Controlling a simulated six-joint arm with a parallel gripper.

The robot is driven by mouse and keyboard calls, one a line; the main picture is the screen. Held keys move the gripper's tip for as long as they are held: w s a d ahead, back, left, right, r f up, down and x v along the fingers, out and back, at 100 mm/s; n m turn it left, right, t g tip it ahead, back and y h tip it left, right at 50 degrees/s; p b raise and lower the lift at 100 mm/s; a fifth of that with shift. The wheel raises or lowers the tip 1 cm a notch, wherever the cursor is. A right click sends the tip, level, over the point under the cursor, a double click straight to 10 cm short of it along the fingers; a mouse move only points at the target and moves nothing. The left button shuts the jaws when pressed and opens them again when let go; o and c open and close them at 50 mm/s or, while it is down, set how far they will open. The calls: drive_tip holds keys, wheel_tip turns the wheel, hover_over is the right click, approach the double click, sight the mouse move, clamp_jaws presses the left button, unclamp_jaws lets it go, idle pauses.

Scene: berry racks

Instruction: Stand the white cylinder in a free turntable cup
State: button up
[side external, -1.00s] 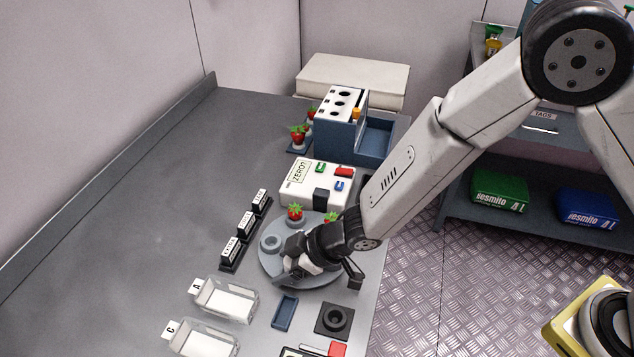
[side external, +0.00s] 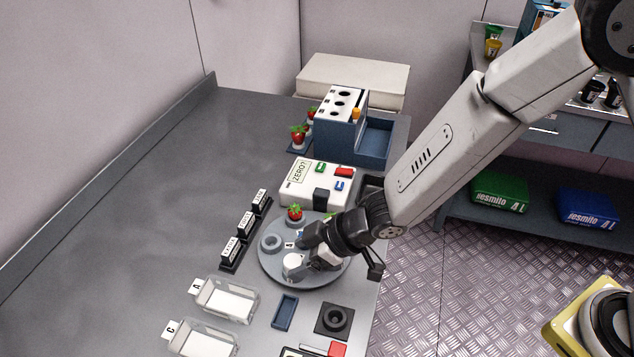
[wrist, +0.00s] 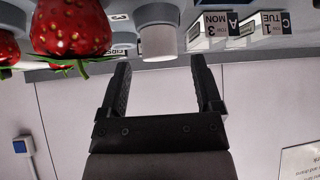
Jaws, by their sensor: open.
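The white cylinder (side external: 292,262) is at the near side of the grey turntable (side external: 275,275), and its pale top shows beside my fingers. In the wrist view, which looks upside down, the white cylinder (wrist: 158,43) stands straight in a grey cup (wrist: 156,13). My gripper (wrist: 161,66) is open and empty, with the cylinder just beyond the gap between its fingertips. In the side view my gripper (side external: 304,257) is low over the turntable and hides part of it. Another turntable cup (side external: 271,243) looks empty.
A strawberry (side external: 295,212) sits in a turntable cup, and another (side external: 331,216) is partly hidden by my arm. A white box (side external: 305,185) stands behind, label blocks (side external: 245,225) to the left, and clear trays (side external: 226,300) in front. The table's left side is free.

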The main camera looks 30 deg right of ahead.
drive_tip(key=v, duration=0.7)
drive_tip(key=shift+d+r, duration=0.2)
drive_tip(key=shift+s, duration=0.1)
idle(0.4)
drive_tip(key=d+r+m+h, duration=0.1)
drive_tip(key=d+m+h, duration=0.65)
drive_tip(key=d, duration=1.45)
drive_tip(key=s+d+m+g, duration=0.2)
drive_tip(key=s+d+m, duration=0.1)
drive_tip(key=s, duration=0.3)
drive_tip(key=shift+s+d+r+g, duration=0.25)
drive_tip(key=shift+d+g, duration=0.05)
drive_tip(key=shift+d, duration=0.4)
